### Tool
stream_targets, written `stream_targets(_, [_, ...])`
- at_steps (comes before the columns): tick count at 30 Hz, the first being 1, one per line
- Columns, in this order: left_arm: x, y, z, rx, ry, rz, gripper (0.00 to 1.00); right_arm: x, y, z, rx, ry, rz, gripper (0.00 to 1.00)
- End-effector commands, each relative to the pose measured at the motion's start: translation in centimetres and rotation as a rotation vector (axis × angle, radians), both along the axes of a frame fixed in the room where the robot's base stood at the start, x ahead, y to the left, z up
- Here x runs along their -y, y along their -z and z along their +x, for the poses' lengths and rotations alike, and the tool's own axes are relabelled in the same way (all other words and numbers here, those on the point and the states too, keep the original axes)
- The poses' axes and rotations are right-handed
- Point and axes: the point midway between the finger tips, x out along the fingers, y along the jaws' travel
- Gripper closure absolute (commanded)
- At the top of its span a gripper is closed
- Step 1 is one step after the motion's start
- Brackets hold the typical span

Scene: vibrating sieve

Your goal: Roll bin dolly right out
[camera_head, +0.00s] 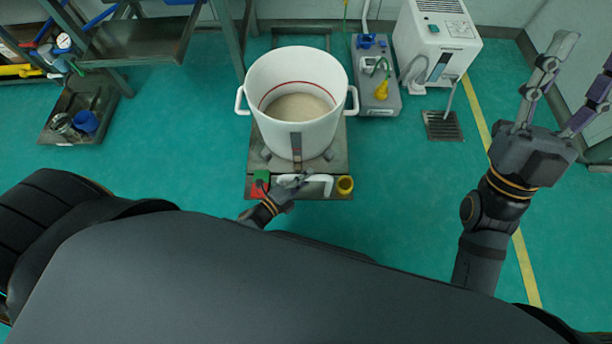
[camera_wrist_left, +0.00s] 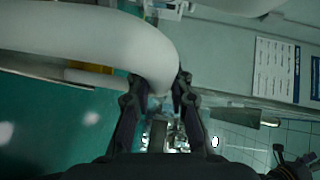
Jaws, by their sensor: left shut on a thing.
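A white bin (camera_head: 285,92) with two side handles and pale grain inside stands on a low grey dolly (camera_head: 340,157). A white bent handle (camera_head: 321,180) lies along the dolly's front edge, nearest me. My left gripper (camera_head: 297,181) is shut on this handle. In the left wrist view the two fingers (camera_wrist_left: 157,90) sit on either side of the end of the white handle (camera_wrist_left: 80,35). The fingers hide part of the handle in the head view. My right gripper (camera_head: 577,82) is open and empty, raised over the floor at the right.
A grey unit with a yellow part (camera_head: 376,75) and a white machine (camera_head: 437,40) stand close behind the bin to the right. A floor drain (camera_head: 442,126) lies at the right. A dark tray (camera_head: 78,108) and metal rack (camera_head: 140,38) are at the left.

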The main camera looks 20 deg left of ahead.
Motion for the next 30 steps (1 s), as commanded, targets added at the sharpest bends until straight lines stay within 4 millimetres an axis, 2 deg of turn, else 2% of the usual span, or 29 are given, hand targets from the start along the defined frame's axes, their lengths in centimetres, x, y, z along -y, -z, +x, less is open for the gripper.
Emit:
stream_targets(1, [-0.1,0.1,-0.1,-0.003,-0.002,0.001,1.00,0.0,0.0,0.0,0.000,0.000,0.000,0.52])
stream_targets(2, [-0.1,0.1,-0.1,-0.003,-0.002,0.001,0.77,0.0,0.0,0.0,0.001,0.000,0.000,0.52])
stream_targets(6, [-0.1,0.1,-0.1,-0.003,-0.001,0.002,0.58,0.0,0.0,0.0,0.001,0.000,0.000,0.52])
stream_targets(17, [-0.3,0.0,-0.5,-0.002,0.000,0.001,0.57,0.0,-0.1,-0.1,0.004,0.000,0.001,0.52])
stream_targets(20, [-1.0,-0.1,-1.9,-0.005,0.001,0.004,0.57,0.0,-0.1,0.0,0.003,0.000,0.000,0.52])
stream_targets(30, [-4.8,-1.2,-8.6,-0.004,0.002,0.002,0.57,0.0,0.0,0.0,0.003,0.000,0.000,0.52])
